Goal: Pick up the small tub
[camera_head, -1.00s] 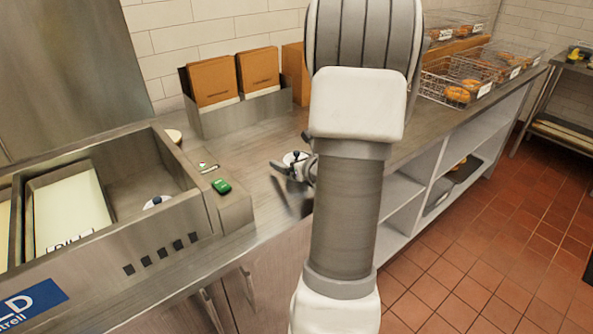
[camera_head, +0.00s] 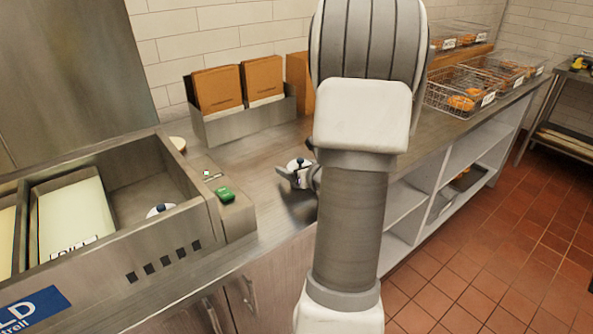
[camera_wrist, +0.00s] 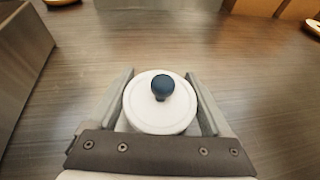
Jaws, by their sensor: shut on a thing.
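The small tub (camera_wrist: 145,118) is round and white, with a flat lid and a dark blue knob. My gripper (camera_wrist: 160,105) has one finger on each side of it and is shut on it in the wrist view. In the head view the tub (camera_head: 297,166) shows at my gripper (camera_head: 299,178), just left of my arm, over the steel counter (camera_head: 262,185). My arm hides part of the gripper. I cannot tell whether the tub's base touches the counter.
A steel well unit (camera_head: 225,222) with a green item (camera_head: 225,194) on its edge stands to the left. A holder (camera_head: 245,120) with brown boxes stands behind. Wire baskets of bagels (camera_head: 462,92) are at the right. Counter around the tub is mostly clear.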

